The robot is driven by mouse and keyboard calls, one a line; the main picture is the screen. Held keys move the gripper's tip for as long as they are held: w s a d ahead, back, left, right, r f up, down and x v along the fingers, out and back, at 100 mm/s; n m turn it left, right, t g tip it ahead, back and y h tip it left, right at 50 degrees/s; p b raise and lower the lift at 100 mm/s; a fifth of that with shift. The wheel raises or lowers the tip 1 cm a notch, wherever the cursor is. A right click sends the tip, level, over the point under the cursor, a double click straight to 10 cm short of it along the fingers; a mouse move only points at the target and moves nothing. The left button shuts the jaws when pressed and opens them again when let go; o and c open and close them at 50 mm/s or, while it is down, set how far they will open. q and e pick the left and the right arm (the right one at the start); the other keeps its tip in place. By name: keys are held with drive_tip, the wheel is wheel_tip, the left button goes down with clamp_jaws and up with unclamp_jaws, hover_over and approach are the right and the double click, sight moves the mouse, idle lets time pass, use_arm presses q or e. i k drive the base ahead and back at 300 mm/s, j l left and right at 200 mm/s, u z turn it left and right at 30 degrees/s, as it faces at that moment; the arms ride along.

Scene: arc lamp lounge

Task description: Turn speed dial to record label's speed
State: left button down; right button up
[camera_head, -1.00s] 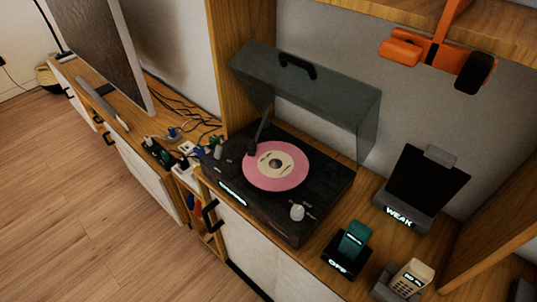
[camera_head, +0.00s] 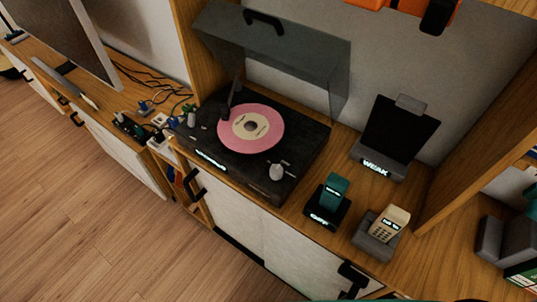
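A black record player (camera_head: 215,150) stands on a wooden cabinet top, its smoky dust cover (camera_head: 270,57) raised with a black handle. A pink record (camera_head: 270,118) with a cream label (camera_head: 240,125) lies on the platter. The label's print is too small to read. A pale speed dial (camera_head: 277,172) sits at the player's front right corner, and small marks beside it are not legible. The tonearm (camera_head: 236,95) is at the record's back left. Neither gripper is in view.
Right of the player stand a teal handset (camera_head: 335,187) on a black dock, a cream phone (camera_head: 396,217) in a grey cradle, and a black panel (camera_head: 397,130) on a base reading "WEAK". Cables and plugs (camera_head: 160,125) lie to the left. Open floor (camera_head: 70,220) is at the lower left.

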sight(276, 170)
drive_tip(key=j+u, duration=0.1)
drive_tip(key=j, duration=0.55)
drive_tip(key=i+j+u, duration=0.15)
drive_tip(key=j, duration=0.5)
